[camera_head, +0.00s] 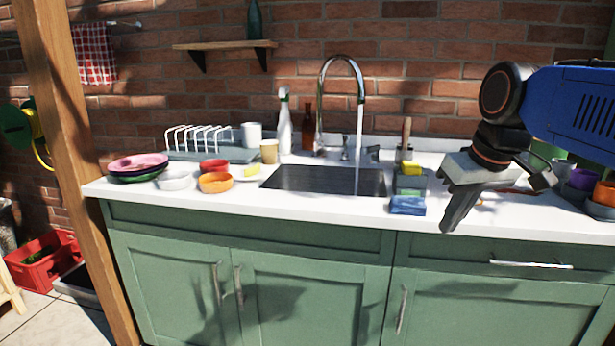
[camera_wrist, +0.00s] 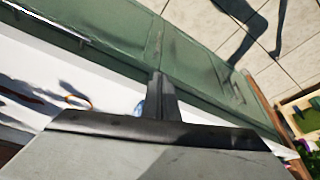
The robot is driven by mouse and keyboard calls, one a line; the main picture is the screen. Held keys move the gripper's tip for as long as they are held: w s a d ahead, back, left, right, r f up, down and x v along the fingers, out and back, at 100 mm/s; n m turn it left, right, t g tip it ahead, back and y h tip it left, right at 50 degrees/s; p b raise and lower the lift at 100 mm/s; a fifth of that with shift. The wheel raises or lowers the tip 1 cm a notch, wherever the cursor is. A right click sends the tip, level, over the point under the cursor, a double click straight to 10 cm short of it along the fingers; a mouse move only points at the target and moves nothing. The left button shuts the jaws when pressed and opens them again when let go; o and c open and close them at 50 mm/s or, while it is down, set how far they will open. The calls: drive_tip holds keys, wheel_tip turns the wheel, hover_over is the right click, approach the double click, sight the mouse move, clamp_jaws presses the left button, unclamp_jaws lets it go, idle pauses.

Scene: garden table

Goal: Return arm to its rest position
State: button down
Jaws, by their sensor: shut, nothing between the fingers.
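My gripper (camera_head: 456,217) hangs at the right of the head view, its fingers pointing down in front of the white counter (camera_head: 335,206). Its fingers are together with nothing between them. In the wrist view the closed fingers (camera_wrist: 162,90) point toward the green cabinet front (camera_wrist: 120,25). My blue arm reaches in from the right edge of the head view and covers part of the wall and counter behind it.
A sink (camera_head: 325,180) with a tall faucet (camera_head: 340,60) is in the counter's middle. A blue sponge (camera_head: 407,206) lies left of my gripper. Bowls, plates and a dish rack (camera_head: 200,140) stand at left. A tray of cups (camera_head: 598,208) is at far right. Floor shows at lower left.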

drive_tip(key=s+d+f+m, duration=0.1)
drive_tip(key=s+f, duration=0.6)
drive_tip(key=f, duration=0.3)
drive_tip(key=s+f+m, duration=0.1)
drive_tip(key=s+f, duration=0.5)
drive_tip(key=f, duration=0.4)
drive_tip(key=shift+s+d+f+t+h, duration=0.15)
drive_tip(key=shift+s+d+t+h, duration=0.15)
drive_tip(key=shift+s+d+h, duration=0.1)
